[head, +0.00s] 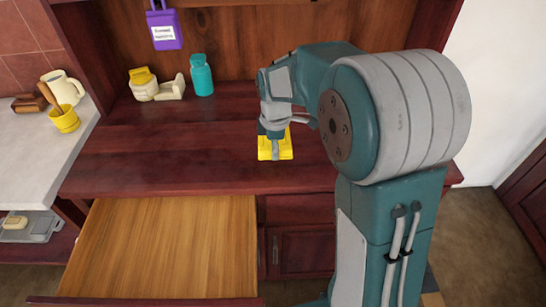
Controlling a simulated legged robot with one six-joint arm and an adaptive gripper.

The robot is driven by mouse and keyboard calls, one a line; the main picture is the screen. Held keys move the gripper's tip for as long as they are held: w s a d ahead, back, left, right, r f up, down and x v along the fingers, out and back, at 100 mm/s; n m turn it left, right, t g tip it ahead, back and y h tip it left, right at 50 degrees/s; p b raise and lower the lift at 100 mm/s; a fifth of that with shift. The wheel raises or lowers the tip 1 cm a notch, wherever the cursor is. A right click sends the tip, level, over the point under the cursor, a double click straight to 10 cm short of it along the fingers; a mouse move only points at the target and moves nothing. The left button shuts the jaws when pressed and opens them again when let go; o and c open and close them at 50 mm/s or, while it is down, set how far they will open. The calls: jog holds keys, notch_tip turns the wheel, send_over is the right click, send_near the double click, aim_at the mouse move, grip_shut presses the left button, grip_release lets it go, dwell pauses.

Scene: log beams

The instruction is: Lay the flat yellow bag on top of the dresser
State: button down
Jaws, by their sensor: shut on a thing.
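The flat yellow bag (284,147) is at my gripper (276,148), over the front part of the dresser top (150,145). My gripper is shut on the bag and points down, covering part of it. I cannot tell whether the bag touches the wood or is held just above it. The dresser is dark red wood, with one drawer (165,245) pulled open at the front left.
A yellow-and-cream object (146,90) and a teal bottle (202,76) stand at the back of the dresser. A purple tag (164,28) hangs on the back panel. A left counter holds a mug (66,88) and a yellow cup (64,120). The dresser's middle left is clear.

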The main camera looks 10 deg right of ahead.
send_over(272, 165)
notch_tip(272, 165, down, 5)
jog(key=shift+r, duration=0.2)
jog(key=shift+f, duration=1.5)
jog(key=shift+c, duration=2.3)
grip_release()
jog(key=shift+f, duration=0.1)
